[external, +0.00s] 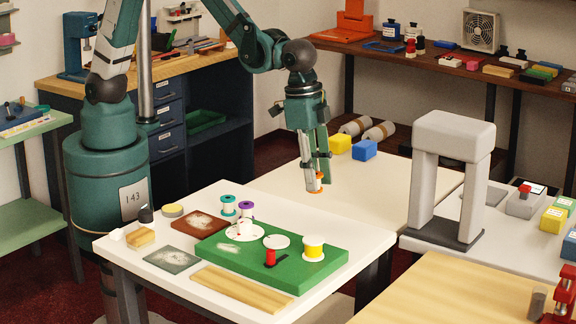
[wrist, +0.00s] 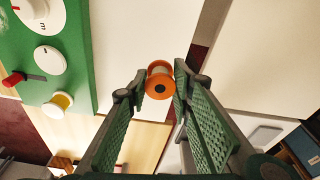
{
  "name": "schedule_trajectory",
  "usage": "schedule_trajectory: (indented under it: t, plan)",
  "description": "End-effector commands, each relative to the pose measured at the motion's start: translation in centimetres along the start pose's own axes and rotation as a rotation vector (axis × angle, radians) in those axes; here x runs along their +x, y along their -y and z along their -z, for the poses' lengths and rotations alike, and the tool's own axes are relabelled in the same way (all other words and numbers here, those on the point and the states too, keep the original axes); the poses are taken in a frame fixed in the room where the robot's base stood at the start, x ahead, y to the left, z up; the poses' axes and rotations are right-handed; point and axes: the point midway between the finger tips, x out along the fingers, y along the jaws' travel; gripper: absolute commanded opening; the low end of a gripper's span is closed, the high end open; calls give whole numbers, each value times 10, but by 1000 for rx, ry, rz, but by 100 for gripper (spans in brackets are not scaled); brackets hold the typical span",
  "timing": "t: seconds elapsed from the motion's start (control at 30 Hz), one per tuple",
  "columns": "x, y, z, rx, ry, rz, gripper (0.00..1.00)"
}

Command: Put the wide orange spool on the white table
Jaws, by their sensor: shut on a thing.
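The wide orange spool (wrist: 159,80) sits between the fingertips of my gripper (wrist: 161,90) in the wrist view, its round end with a dark centre hole facing the camera. My gripper (external: 317,178) is shut on it. In the external view only bits of the orange rim (external: 315,191) show at the fingertips; the fingers hide the rest. My gripper points down near the seam between two white tables, the front one (external: 215,195) and the rear one (external: 365,190). I cannot tell its exact height above them.
A green board (external: 225,262) on the front table holds a yellow spool (external: 313,252), a red peg and white discs. Teal and purple spools (external: 246,210) stand behind it. A grey arch (external: 452,175) stands at right. The rear table's middle is mostly clear.

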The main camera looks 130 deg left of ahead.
Motion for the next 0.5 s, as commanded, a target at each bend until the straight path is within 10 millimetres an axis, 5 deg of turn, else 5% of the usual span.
schedule_trajectory:
  t: [0.5]
  plan:
    - [7, 140, -12, -216, 0, 33, 14]
